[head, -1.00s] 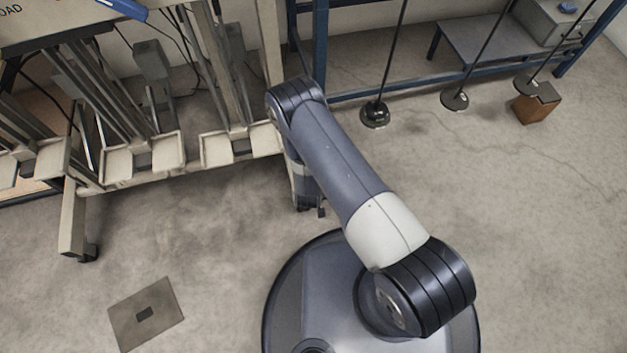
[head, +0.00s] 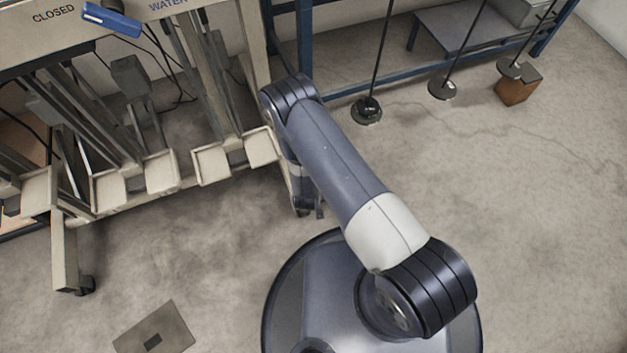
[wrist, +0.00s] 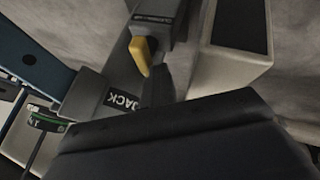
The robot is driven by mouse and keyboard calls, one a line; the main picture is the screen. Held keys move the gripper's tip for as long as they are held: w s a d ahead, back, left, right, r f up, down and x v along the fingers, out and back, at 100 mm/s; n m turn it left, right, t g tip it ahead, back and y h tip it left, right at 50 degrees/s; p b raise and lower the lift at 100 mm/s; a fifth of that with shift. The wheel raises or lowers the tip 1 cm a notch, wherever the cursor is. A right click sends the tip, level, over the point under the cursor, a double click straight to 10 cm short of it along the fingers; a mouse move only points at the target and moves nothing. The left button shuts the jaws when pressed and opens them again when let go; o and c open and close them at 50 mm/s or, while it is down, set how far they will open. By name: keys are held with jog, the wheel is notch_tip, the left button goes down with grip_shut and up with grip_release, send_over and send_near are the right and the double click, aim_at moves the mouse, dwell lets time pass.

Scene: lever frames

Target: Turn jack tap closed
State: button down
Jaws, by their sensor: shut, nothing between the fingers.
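In the wrist view a label reading JACK (wrist: 124,101) sits on a grey part. Beyond it is a short yellow lever (wrist: 140,56) on a grey body; I cannot tell for sure that this is the jack tap's handle. My gripper shows as a dark, broad shape (wrist: 180,135) across the bottom of the wrist view, apart from the lever as far as I can see. In the head view my gripper (head: 308,208) hangs low beside the frame's right end, mostly hidden by my arm. It is shut and empty.
A blue handle (head: 112,20) is on the panel, near the words CLOSED (head: 53,14) and WATER. The pale frame (head: 185,190) with pedals stands at left. A weight on a rod (head: 367,110) and a brown block (head: 517,88) are at right. A floor plate (head: 172,325) lies front left.

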jog(key=shift+w+b, duration=0.4)
jog(key=shift+b, duration=0.2)
